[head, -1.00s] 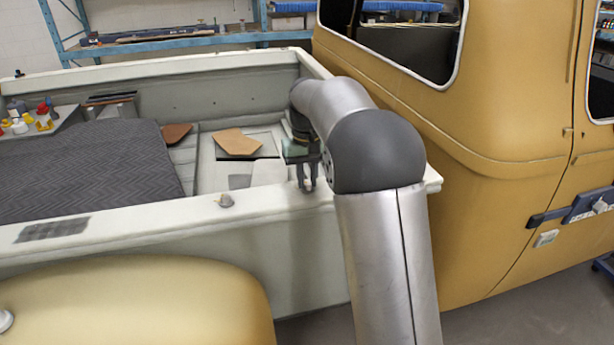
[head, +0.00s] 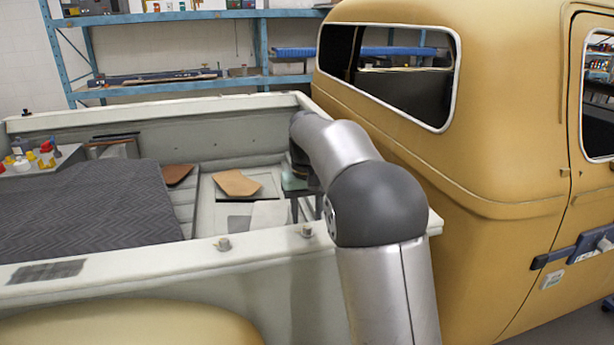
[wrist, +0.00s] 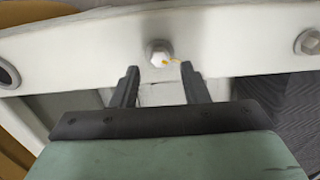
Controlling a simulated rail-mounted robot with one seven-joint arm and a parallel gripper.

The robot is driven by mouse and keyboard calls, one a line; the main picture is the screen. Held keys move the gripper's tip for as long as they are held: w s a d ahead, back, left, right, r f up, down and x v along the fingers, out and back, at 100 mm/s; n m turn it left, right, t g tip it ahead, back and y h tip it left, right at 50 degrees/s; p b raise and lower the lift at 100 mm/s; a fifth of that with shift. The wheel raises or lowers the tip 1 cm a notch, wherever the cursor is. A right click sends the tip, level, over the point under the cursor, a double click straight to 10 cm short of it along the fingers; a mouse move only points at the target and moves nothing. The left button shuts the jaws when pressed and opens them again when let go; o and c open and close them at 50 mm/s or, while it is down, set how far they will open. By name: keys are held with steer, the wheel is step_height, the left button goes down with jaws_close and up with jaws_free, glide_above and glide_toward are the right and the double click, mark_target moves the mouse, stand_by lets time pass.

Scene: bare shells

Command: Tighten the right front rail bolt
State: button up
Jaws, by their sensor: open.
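The right front rail bolt (head: 306,231) is on the top of the near bed rail (head: 130,249), close to the cab. In the wrist view it is a pale hex head (wrist: 158,52) with a washer, and short orange-yellow marks show on it and just right of it. My gripper (head: 306,212) is behind this rail, over the bed side. In the wrist view its two fingers (wrist: 159,68) are apart with nothing between them. The bolt head lies just beyond the fingertips, roughly centred in the gap, and is not gripped.
A second rail bolt (head: 222,244) is farther from the cab; it also shows in the wrist view (wrist: 308,41). The yellow cab (head: 500,150) stands close on the right. A dark quilted blanket (head: 90,205) and a brown panel (head: 237,183) lie in the bed.

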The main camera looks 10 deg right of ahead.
mark_target(307, 226)
step_height(307, 226, up, 15)
steer(key=shift+p, duration=0.4)
steer(key=shift+f, duration=0.15)
steer(key=s+f, duration=0.7)
steer(key=s, duration=0.4)
steer(key=s+f, duration=0.8)
steer(key=s, duration=0.4)
steer(key=s+f+t+b, duration=0.1)
steer(key=s+f, duration=0.7)
steer(key=s, duration=0.3)
steer(key=shift+s+m, duration=0.3)
